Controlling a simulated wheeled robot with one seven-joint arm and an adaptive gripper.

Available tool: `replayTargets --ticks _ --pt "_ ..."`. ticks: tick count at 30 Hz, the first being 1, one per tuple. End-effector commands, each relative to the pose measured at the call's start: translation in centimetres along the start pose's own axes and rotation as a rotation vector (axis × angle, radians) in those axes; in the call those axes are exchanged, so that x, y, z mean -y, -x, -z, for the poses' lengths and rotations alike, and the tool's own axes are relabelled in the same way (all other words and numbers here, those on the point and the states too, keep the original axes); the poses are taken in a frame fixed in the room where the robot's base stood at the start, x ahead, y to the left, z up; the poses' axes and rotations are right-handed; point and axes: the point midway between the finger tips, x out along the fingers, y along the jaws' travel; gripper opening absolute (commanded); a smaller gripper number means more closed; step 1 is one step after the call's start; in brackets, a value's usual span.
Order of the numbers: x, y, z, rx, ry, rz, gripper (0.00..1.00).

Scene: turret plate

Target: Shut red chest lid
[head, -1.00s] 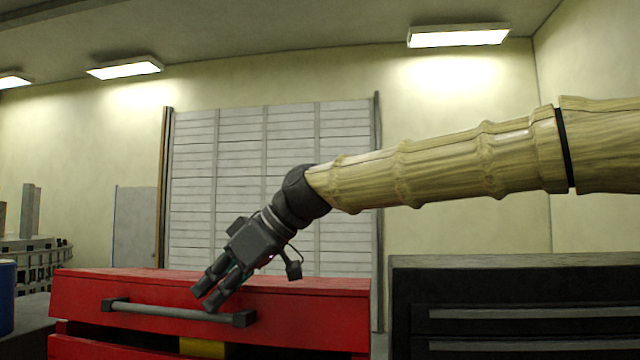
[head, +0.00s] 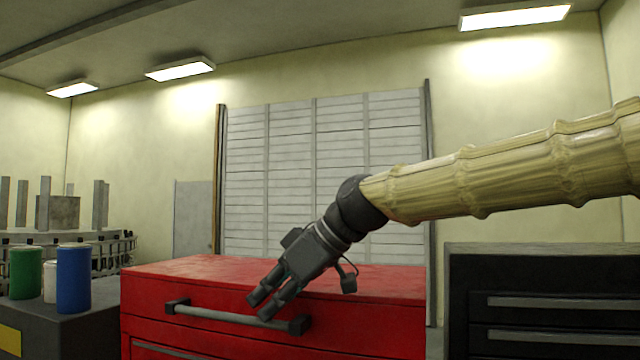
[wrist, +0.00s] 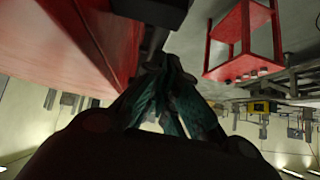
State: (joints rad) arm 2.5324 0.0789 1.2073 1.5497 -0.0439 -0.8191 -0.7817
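The red chest lid (head: 190,268) is in the lower middle of the head view. It looks level, and I see no open gap between it and the chest front below. A grey bar handle (head: 215,315) runs across its front. My gripper (head: 262,306) points down and left, with its fingertips at the right part of the handle. The fingers lie close together; whether they grip the bar is unclear. In the wrist view the fingers (wrist: 166,75) converge near a dark bar (wrist: 153,42), beside a large red surface (wrist: 60,50).
A black drawer cabinet (head: 540,260) stands to the right. At the left, green (head: 26,272) and blue (head: 74,278) cylinders stand on a dark surface. A red frame stand (wrist: 240,45) shows in the wrist view. A panelled shutter (head: 320,180) is behind.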

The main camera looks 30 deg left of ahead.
Motion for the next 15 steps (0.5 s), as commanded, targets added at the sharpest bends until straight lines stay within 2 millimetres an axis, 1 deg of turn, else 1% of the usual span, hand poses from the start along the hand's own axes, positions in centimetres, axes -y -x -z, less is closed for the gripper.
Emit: replayTargets --ticks 1,4,15 --pt "0.2 -0.8 -0.8 0.018 -0.005 0.013 0.0" --pt "0.3 -0.1 -0.3 0.017 -0.005 0.012 0.0" --pt "0.7 3.5 2.6 0.001 -0.005 -0.005 0.0"
